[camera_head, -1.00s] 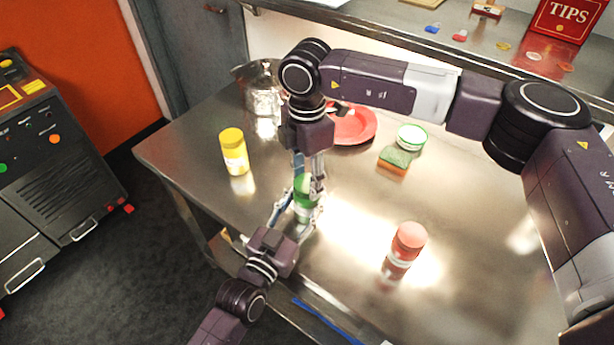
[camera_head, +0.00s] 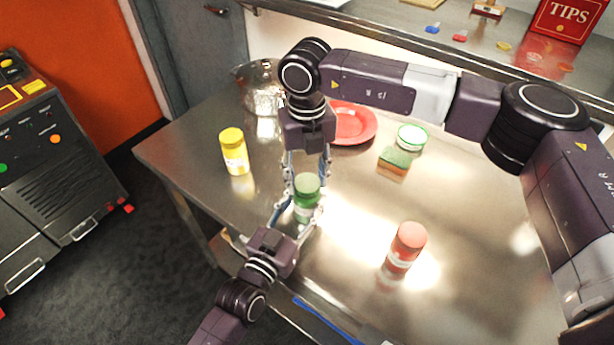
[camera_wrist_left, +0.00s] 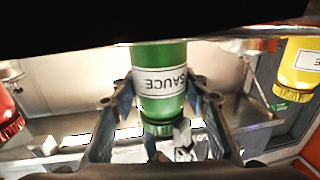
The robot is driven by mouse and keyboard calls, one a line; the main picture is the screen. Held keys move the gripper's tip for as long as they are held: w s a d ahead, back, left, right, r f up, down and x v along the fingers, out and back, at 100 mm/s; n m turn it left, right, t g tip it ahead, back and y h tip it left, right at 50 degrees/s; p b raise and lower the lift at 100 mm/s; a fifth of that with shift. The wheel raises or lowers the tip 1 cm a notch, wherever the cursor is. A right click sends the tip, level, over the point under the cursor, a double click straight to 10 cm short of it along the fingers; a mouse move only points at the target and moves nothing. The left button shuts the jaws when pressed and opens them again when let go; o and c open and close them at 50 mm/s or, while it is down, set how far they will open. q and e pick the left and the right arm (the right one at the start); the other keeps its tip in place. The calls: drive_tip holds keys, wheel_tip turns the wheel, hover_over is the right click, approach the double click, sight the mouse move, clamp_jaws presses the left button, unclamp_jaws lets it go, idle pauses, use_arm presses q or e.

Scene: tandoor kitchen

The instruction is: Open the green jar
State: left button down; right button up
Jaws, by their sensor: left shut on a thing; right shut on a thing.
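The green jar (camera_head: 307,188) stands upright near the front edge of the steel table, its green lid on top. My left gripper (camera_head: 297,217) comes from the lower left, shut on the jar's body, one finger on each side. My right gripper (camera_head: 306,177) reaches down from above, shut on the lid with a finger on either side. Whether the lid has loosened, I cannot tell.
A yellow jar (camera_head: 234,152) stands left and a red jar (camera_head: 405,248) right of the green jar. Behind are a red plate (camera_head: 353,124), a sponge (camera_head: 394,162), a white-and-green round container (camera_head: 411,137) and a metal pot (camera_head: 258,88). The table's right-hand middle is clear.

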drive_tip(key=n, duration=1.3)
drive_tip(key=shift+n, duration=0.3)
drive_tip(key=n, duration=0.6)
drive_tip(key=shift+r+n, duration=0.1)
drive_tip(key=shift+n, duration=0.3)
drive_tip(key=n, duration=0.7)
drive_tip(key=shift+n, duration=0.4)
drive_tip(key=shift+w+r, duration=0.1)
drive_tip(key=shift+r, duration=0.05)
drive_tip(key=shift+r, duration=0.95)
